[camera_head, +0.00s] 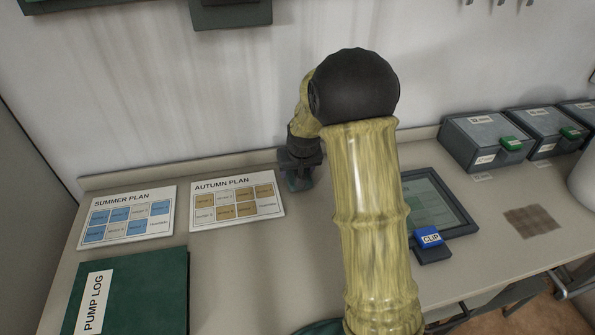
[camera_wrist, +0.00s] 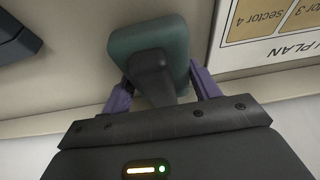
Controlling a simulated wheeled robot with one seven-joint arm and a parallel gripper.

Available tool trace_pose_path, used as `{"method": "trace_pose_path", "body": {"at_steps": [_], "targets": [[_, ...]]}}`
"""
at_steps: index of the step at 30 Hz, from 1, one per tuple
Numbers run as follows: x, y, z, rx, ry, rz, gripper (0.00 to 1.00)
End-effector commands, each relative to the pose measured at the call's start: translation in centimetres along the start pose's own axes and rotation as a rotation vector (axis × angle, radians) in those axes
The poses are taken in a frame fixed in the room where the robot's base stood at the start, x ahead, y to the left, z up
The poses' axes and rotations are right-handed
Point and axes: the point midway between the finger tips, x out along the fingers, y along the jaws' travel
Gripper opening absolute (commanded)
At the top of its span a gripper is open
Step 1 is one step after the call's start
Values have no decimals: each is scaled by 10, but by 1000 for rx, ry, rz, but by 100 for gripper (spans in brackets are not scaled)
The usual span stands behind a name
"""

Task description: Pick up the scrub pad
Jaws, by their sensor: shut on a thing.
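The scrub pad, a teal block with a dark grip on top (camera_wrist: 178,38), is in the wrist view between the two purple fingers of my gripper (camera_wrist: 160,88). The fingers are shut on its dark grip. In the head view my gripper (camera_head: 300,168) points down near the back of the counter, right of the autumn plan card. A bit of the teal pad (camera_head: 299,185) shows below it. I cannot tell whether the pad touches the counter.
The autumn plan card (camera_head: 236,200) and summer plan card (camera_head: 128,217) lie left, above a green pump log (camera_head: 150,290). The wall is close behind.

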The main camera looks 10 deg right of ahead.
Motion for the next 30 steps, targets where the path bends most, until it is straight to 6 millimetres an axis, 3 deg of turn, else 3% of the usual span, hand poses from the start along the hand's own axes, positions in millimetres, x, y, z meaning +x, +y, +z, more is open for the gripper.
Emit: {"method": "trace_pose_path", "body": {"at_steps": [5,18,30], "targets": [[-19,0,-9,0,5,0,35],[-91,0,-38,0,3,0,35],[-96,0,-40,0,1,1,35]]}}
